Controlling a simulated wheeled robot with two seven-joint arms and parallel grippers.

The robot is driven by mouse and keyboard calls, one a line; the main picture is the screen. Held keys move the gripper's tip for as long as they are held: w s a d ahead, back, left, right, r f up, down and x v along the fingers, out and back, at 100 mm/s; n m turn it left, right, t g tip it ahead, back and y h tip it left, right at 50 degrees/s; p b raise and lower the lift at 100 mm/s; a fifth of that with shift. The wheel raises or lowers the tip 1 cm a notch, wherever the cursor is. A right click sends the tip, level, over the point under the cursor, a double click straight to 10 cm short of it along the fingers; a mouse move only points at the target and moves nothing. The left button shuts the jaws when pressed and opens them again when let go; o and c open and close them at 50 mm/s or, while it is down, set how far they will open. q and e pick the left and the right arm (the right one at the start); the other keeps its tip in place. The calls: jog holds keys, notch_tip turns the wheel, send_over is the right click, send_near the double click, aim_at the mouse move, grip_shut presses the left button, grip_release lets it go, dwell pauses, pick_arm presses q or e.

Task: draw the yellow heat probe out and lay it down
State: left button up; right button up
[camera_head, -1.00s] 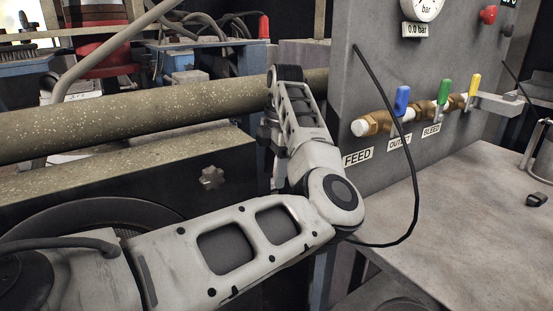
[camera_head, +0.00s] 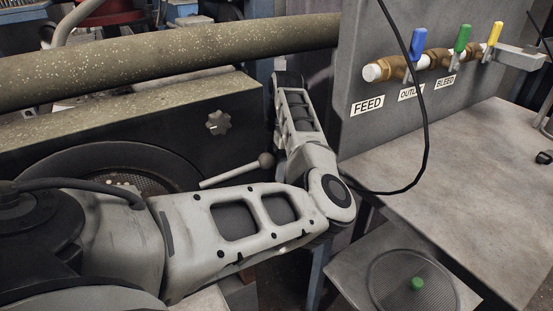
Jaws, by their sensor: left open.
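I do not make out a yellow heat probe in the head view; the only yellow thing is a valve lever (camera_head: 495,34) on the grey panel. My left arm comes in from the left, bends at the elbow near the middle and points up and away. My left gripper (camera_head: 279,135) is at the far side of the forearm, beside the olive pipe's right end. The forearm hides most of it, and I see nothing held. Its jaws are open. My right gripper is not in view.
An olive speckled pipe (camera_head: 150,64) crosses behind my arm. A light rod with a ball end (camera_head: 236,172) lies just above my arm. A black cable (camera_head: 424,125) loops before the panel (camera_head: 360,60).

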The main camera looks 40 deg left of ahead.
pick_arm(q)
jog(key=shift+c, duration=0.3)
jog(key=c, duration=1)
jog(key=o, duration=0.4)
jog(key=c, duration=0.4)
jog(key=shift+r, duration=0.1)
jog(key=shift+r+p, duration=2.45)
jog(key=shift+r, duration=0.55)
